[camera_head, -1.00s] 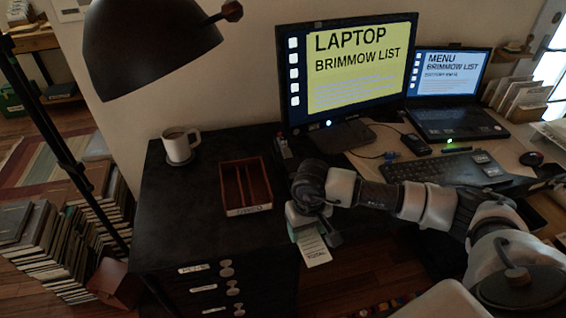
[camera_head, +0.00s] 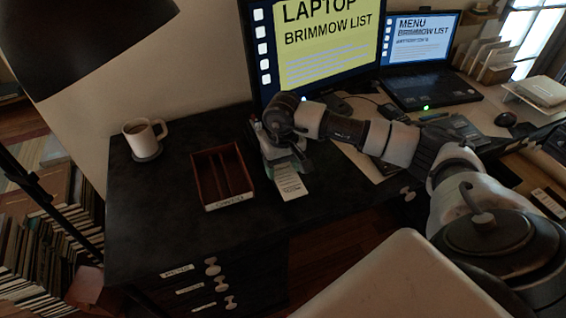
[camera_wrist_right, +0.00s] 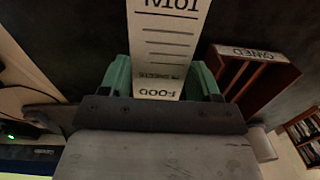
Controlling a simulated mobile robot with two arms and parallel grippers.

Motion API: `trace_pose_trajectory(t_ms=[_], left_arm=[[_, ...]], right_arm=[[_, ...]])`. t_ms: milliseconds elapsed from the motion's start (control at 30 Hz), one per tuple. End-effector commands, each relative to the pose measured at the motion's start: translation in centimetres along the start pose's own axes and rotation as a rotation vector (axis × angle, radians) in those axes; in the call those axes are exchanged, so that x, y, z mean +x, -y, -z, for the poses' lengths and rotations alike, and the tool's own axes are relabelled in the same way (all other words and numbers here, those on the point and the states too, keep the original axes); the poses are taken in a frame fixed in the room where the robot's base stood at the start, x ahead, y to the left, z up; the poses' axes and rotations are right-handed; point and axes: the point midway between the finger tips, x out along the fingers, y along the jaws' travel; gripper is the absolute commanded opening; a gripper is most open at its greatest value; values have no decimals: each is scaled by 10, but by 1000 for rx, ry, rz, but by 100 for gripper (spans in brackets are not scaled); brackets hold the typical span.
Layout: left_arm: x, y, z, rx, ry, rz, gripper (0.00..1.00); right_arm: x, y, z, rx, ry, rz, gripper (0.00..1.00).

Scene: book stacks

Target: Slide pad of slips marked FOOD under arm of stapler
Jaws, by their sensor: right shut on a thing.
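The pad of slips (camera_head: 292,183) is a white strip, and the wrist view shows it upside down with FOOD printed near the jaws (camera_wrist_right: 160,92). My right gripper (camera_head: 289,163), with green fingers, is shut on the pad's FOOD end. The free end sticks out toward the front over the dark desk top. Whether the pad touches the desk I cannot tell. A small dark object, perhaps the stapler, shows just behind my right gripper (camera_head: 256,124). It is mostly hidden by my gripper, and its arm cannot be made out. My left gripper is not in view.
A red-brown divided tray (camera_head: 210,205) with a label stands left of the gripper. A mug (camera_head: 141,137) is farther left. The monitor (camera_head: 325,50) rises close behind my right arm, with a laptop (camera_head: 425,90) to the right. The desk's left front is clear.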

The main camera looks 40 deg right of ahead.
Motion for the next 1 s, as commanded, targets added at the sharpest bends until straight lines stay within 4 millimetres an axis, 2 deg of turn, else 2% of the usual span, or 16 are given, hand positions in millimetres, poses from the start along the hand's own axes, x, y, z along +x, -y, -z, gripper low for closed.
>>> trace_pose_trajectory(t_ms=[200, 633, 1000], left_arm=[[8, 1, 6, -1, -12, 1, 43], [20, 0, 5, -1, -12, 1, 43], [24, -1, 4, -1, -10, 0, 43]], right_arm=[[15, 0, 0, 0, -1, 0, 40], [41, 0, 0, 1, 0, 0, 40], [39, 0, 24, 1, -1, 0, 40]])
